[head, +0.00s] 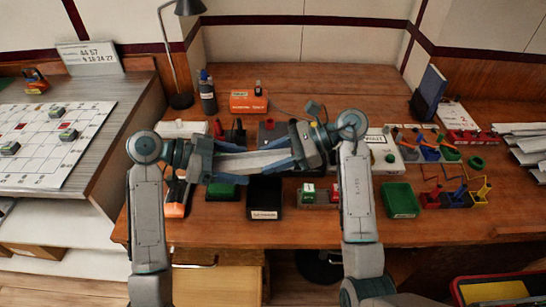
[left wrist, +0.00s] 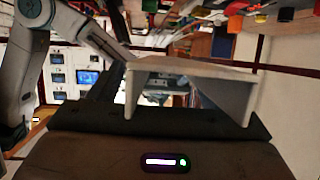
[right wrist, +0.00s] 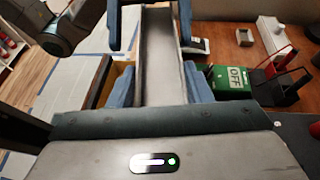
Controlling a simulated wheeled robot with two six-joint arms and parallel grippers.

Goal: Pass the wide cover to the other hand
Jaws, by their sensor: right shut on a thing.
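The wide cover (head: 256,160) is a long pale grey channel held level above the desk, between my two arms. My right gripper (head: 282,157) is shut on it from the right. In the right wrist view the cover (right wrist: 163,60) runs away from me between my blue fingers. My left gripper (head: 230,163) comes from the left with its fingers on either side of the cover's other end. It looks open, with a gap beside one finger in the right wrist view. In the left wrist view the cover's end (left wrist: 190,68) shows its top and two side walls.
Below lie a black box (head: 265,197), a green tray (head: 400,198) and coloured holders (head: 455,195). Behind stand a dark bottle (head: 208,95), an orange box (head: 248,102) and a lamp (head: 187,8). Bare desk shows at the front.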

